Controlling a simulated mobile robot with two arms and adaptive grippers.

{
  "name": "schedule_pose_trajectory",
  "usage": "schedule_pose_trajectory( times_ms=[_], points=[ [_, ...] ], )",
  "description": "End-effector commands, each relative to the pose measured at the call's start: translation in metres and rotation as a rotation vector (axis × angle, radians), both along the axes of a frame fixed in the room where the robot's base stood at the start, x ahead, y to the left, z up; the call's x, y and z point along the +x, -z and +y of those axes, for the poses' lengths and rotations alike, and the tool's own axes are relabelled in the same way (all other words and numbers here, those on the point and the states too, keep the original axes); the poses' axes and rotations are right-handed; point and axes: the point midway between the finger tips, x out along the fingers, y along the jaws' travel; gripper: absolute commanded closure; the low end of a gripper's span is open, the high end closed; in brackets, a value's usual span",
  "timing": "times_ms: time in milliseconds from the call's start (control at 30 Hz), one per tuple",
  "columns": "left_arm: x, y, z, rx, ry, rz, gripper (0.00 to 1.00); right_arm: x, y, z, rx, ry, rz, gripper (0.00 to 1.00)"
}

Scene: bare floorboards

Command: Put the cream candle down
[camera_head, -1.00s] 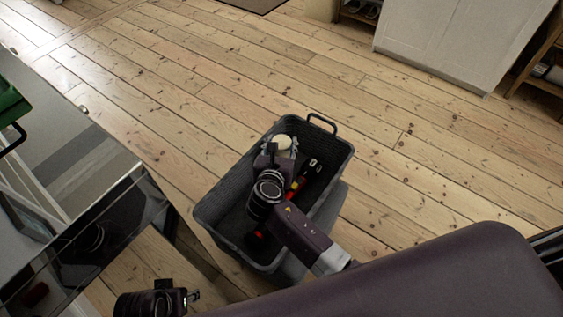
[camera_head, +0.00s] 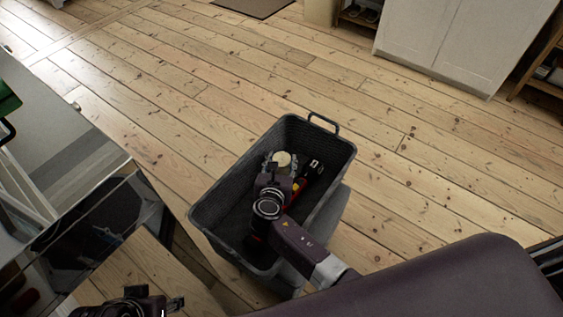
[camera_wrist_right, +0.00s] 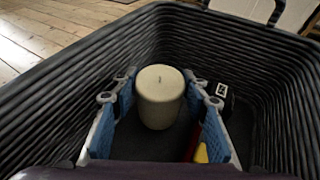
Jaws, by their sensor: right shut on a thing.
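The cream candle (camera_head: 282,159) is a short pale cylinder inside the dark grey woven basket (camera_head: 209,200). In the right wrist view the candle (camera_wrist_right: 160,100) stands upright between the blue-padded fingers of my right gripper (camera_wrist_right: 164,88). My right gripper (camera_head: 280,165) reaches down into the basket and is shut on the candle. The candle's base is low, close to the basket floor; I cannot tell whether it touches. My left gripper (camera_head: 150,304) is at the bottom left of the head view, partly cut off, and its fingers are unclear.
A red and yellow item with a black-and-white end (camera_head: 312,167) lies in the basket, right of the candle. A glass-edged table (camera_head: 95,195) stands left of the basket. A white cabinet (camera_head: 440,40) is at the back right. The floorboards behind the basket are clear.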

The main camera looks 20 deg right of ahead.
Motion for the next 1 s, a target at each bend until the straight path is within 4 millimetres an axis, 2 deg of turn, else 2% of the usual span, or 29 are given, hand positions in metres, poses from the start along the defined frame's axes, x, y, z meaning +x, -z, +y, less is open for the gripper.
schedule_pose_trajectory(
  times_ms=[167,667,700,833,1000],
  points=[
    [0.000,-0.001,0.000,0.000,0.000,0.000,0.60,0.000,-0.002,0.000,0.000,-0.001,-0.002,0.88],
    [0.000,0.004,0.000,0.000,0.000,0.000,0.60,0.000,0.010,0.000,-0.001,0.000,-0.002,0.88],
    [0.000,0.004,0.000,0.000,0.000,0.000,0.60,0.000,0.011,0.000,0.000,0.000,-0.001,0.56],
    [0.000,0.004,0.000,0.000,0.000,0.000,0.60,0.000,0.011,0.000,0.000,0.000,-0.001,0.42],
    [0.000,0.004,0.000,0.000,0.000,0.000,0.60,0.000,0.011,0.000,0.000,0.000,-0.001,0.41]
  ],
)
